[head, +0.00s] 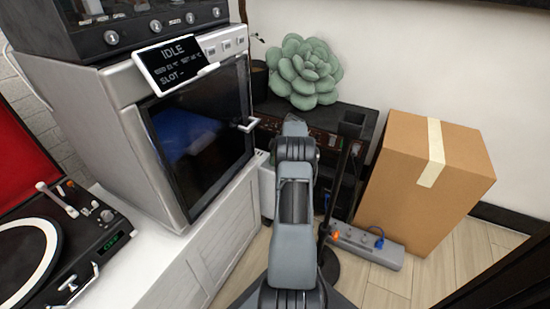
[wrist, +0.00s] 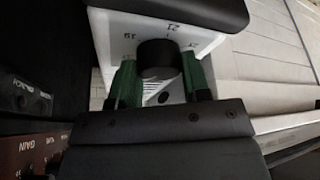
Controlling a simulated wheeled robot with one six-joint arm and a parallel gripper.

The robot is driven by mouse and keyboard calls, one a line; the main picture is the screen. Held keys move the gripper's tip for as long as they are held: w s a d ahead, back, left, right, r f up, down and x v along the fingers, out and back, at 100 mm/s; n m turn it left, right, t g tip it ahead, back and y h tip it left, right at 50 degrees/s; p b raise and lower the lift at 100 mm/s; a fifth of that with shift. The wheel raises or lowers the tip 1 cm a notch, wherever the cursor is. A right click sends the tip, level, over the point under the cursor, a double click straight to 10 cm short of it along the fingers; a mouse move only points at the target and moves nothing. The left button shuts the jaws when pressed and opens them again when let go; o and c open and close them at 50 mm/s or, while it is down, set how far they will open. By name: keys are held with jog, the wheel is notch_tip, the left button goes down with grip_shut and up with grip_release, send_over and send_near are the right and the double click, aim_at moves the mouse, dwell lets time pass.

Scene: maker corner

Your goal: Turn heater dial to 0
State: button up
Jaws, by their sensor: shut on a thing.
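The heater (wrist: 112,25) is a white box with a dark top, seen close in the wrist view. In the head view, a white piece of the heater (head: 267,190) shows low beside the cabinet, and my arm hides the dial and the gripper.
A white cabinet (head: 215,245) carrying a machine with a glass door (head: 205,135) stands left of my arm. A cardboard box (head: 415,190) and a power strip (head: 365,245) are on the right. A dark rack unit with a green plant (head: 305,72) is behind.

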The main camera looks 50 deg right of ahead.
jog(key=shift+w+n+g+y+p, duration=0.15)
jog(key=shift+n+g+p, duration=0.25)
jog(key=shift+n, duration=0.75)
jog(key=shift+s+n+g+y+p, duration=0.1)
jog(key=shift+n+g+y+p, duration=0.25)
jog(key=shift+n, duration=0.8)
jog(key=o, duration=0.9)
